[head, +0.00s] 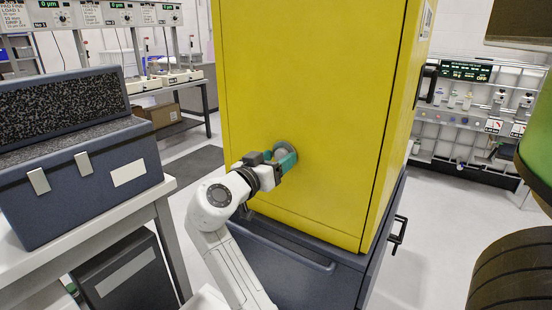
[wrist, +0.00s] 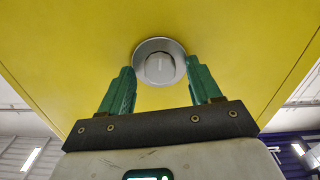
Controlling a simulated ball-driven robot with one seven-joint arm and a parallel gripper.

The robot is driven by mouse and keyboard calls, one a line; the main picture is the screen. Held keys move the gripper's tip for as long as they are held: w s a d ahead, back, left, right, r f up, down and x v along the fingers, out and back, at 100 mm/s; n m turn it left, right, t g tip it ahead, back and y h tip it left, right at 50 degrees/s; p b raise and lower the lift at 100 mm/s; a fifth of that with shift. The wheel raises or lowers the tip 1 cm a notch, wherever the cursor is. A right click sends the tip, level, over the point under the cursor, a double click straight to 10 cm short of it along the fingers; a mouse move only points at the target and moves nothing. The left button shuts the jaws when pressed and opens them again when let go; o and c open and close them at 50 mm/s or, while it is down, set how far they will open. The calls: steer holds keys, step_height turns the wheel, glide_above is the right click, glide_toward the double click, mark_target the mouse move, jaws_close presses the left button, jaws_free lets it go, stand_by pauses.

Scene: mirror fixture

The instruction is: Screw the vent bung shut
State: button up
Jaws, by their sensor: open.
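The vent bung (wrist: 160,68) is a round grey cap with a flat-sided middle, set in a grey ring on the yellow cabinet's side. In the head view the bung (head: 283,153) is partly hidden by my gripper. My gripper (wrist: 163,78) is open, with one green finger on each side of the bung. I cannot tell whether either finger touches it. In the head view my gripper (head: 285,161) is right at the cabinet face. The yellow cabinet (head: 320,80) stands on a dark blue base. I cannot tell how far the bung is screwed in.
A dark blue box (head: 80,180) with a speckled open lid sits on a bench at left. The base cabinet (head: 300,270) has handles at front and right. A shelf with bottles (head: 470,110) is at back right. A large dark ribbed object (head: 515,275) stands at right.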

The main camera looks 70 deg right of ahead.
steer(key=shift+c, duration=0.4)
steer(key=c, duration=1)
steer(key=shift+o, duration=0.2)
